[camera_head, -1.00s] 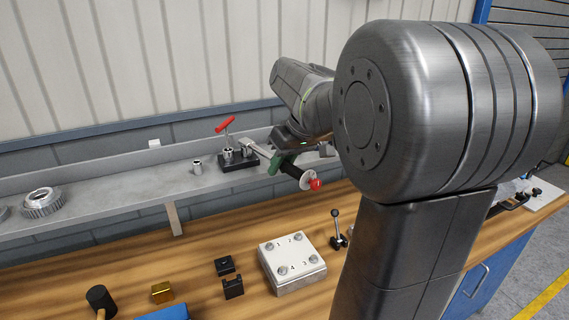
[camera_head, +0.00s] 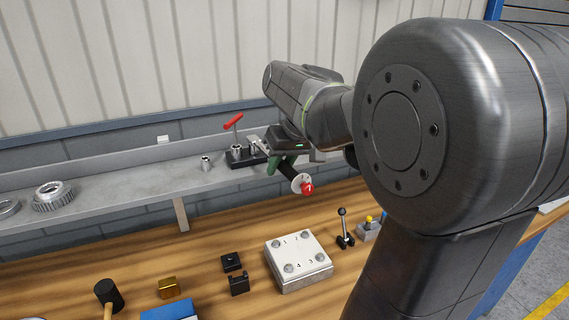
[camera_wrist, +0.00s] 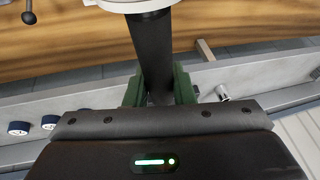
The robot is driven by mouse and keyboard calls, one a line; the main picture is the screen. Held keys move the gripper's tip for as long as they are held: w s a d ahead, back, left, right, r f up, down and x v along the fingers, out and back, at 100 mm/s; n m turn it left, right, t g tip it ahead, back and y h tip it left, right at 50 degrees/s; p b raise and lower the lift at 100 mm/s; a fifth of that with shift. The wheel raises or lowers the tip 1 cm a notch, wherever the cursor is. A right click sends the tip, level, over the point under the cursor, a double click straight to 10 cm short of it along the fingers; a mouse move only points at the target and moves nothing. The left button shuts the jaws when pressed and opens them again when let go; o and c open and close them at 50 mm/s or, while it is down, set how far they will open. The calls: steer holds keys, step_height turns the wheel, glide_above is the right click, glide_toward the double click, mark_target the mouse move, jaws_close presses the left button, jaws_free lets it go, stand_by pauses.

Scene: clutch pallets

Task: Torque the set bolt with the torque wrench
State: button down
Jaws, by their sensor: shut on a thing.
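The torque wrench (camera_head: 288,173) has a black handle with a white disc and a red end knob. Its silver shank points up and left towards the black socket stand on the shelf; whether it touches the stand I cannot tell. My gripper (camera_head: 283,162) is shut on the handle, its green fingers on both sides of it. The wrist view shows the handle (camera_wrist: 152,50) between the green fingers (camera_wrist: 158,88). A pale block (camera_head: 297,258) on the bench bears bolts at its corners, numbered 1 to 4. The block is apart from the wrench, lower in the head view.
A loose socket (camera_head: 206,163) and a gear (camera_head: 52,196) are on the shelf (camera_head: 125,188). A knobbed lever (camera_head: 344,228), black blocks (camera_head: 238,284), a brass block (camera_head: 169,288) and a mallet (camera_head: 108,295) are on the bench.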

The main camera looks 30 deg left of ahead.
steer(key=shift+s+a+r+m, duration=0.1)
steer(key=shift+s+a+m, duration=0.1)
steer(key=shift+m, duration=0.1)
steer(key=shift+s+a+m+t, duration=0.4)
steer(key=shift+s+a+m, duration=0.2)
steer(key=shift+s+m, duration=0.1)
steer(key=shift+s, duration=0.1)
stand_by(0.4)
steer(key=shift+a, duration=0.1)
stand_by(0.6)
steer(key=shift+r+p, duration=0.15)
steer(key=shift+p, duration=0.2)
